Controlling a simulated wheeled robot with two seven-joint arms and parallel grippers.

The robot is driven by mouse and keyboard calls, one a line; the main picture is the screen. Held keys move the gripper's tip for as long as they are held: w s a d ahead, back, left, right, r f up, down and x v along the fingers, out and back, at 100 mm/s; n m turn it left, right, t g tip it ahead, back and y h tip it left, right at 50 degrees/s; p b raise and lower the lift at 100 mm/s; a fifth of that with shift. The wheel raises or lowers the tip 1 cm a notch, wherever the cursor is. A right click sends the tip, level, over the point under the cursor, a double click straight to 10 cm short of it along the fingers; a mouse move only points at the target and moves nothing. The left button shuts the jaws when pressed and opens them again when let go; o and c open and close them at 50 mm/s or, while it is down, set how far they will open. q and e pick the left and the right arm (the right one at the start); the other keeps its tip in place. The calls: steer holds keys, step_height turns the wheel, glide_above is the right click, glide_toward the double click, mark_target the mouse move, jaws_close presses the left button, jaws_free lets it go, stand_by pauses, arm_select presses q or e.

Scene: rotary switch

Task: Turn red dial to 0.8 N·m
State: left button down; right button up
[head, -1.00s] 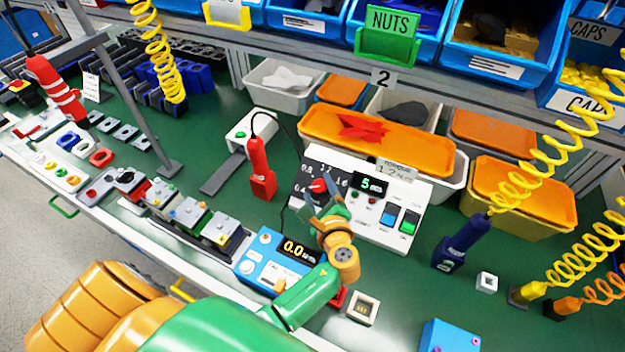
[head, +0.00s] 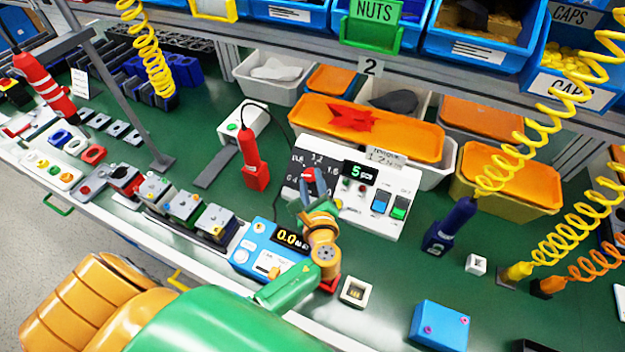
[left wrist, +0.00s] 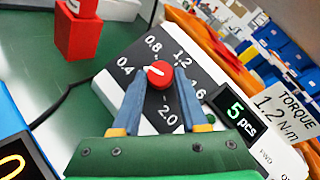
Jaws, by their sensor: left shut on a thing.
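The red dial (left wrist: 160,74) sits on the dark scale panel of a white control box (head: 372,219), with marks 0.4, 0.8, 1.2, 1.6 and 2.0. Its white pointer line points up and left in the left wrist view, between 0.4 and 0.8. A sign on the box (left wrist: 281,110) reads TORQUE 1.2 N·m. My left gripper (left wrist: 159,80) is shut on the dial, its two blue-grey fingertips on either side of it. In the head view my left gripper (head: 314,188) partly hides the dial. My right gripper is not in view.
A green "5 pcs" display (head: 359,172) and several buttons are on the same box. A red tool (head: 253,160) stands to its left. A blue box with a 0.0 display (head: 268,249) is in front.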

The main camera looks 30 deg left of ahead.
arm_select(q)
steer(key=m+t, duration=0.1)
steer(key=m+t+h, duration=0.1)
steer(key=m, duration=0.1)
steer(key=m+h, duration=0.1)
steer(key=m, duration=0.1)
steer(key=shift+s+a+t, duration=0.1)
steer(key=shift+a+t, duration=0.2)
steer(key=shift+t, duration=0.1)
steer(key=shift+a+m+t+h+b, duration=0.15)
steer(key=shift+m+t+h, duration=0.15)
steer(key=shift+m+h, duration=0.45)
steer(key=shift+a+m+t+h+b, duration=0.15)
steer(key=shift+m+t+h, duration=0.25)
steer(key=shift+m, duration=0.55)
steer(key=shift+r+h, duration=0.1)
steer(key=shift+h, duration=0.15)
steer(key=c, duration=0.7)
jaws_free()
steer(key=shift+o, duration=1.3)
steer(key=shift+d+f, duration=0.1)
steer(key=shift+f, duration=0.1)
steer(key=b+v, duration=0.1)
steer(key=v, duration=0.6)
